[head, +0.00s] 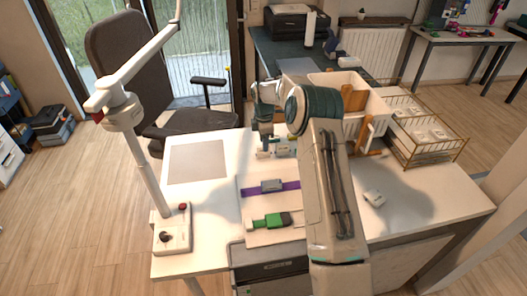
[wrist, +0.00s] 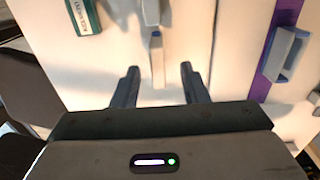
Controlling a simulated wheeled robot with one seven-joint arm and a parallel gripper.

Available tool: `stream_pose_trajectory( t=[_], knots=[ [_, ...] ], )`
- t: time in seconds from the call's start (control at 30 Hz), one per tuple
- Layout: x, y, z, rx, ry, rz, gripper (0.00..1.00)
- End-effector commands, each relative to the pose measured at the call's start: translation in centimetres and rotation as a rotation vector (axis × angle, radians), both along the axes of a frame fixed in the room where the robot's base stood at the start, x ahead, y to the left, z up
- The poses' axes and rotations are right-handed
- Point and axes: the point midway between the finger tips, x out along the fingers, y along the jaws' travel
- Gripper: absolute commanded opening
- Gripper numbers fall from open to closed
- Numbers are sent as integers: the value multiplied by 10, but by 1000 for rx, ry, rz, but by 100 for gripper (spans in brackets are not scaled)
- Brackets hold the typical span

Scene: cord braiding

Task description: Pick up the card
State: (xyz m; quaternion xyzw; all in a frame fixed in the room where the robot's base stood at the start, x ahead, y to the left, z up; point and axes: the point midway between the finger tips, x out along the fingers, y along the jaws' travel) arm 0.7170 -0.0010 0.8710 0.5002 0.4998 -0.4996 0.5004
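A second grey block (wrist: 151,12) lies just beyond.
A purple strap (head: 288,186) with a grey buckle and a green strap (head: 265,221) lie on the board. A grey mat (head: 197,161) and a white lamp stand (head: 173,235) are left. A white bin (head: 330,95) and a wire basket (head: 425,135) stand behind and right.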

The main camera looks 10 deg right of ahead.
Motion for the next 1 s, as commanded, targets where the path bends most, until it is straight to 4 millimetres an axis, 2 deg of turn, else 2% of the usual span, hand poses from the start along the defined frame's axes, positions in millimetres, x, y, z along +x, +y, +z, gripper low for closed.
stream_pose_trajectory(
  t=[0.33,0.63,0.67,0.8,1.0],
  knots=[
    [3,2,-43,0,3,0,40],
    [3,2,-51,0,1,0,40],
    [3,2,-51,0,1,0,37],
    [3,2,-51,0,1,0,0],
    [3,2,-50,0,1,0,0]
  ],
)
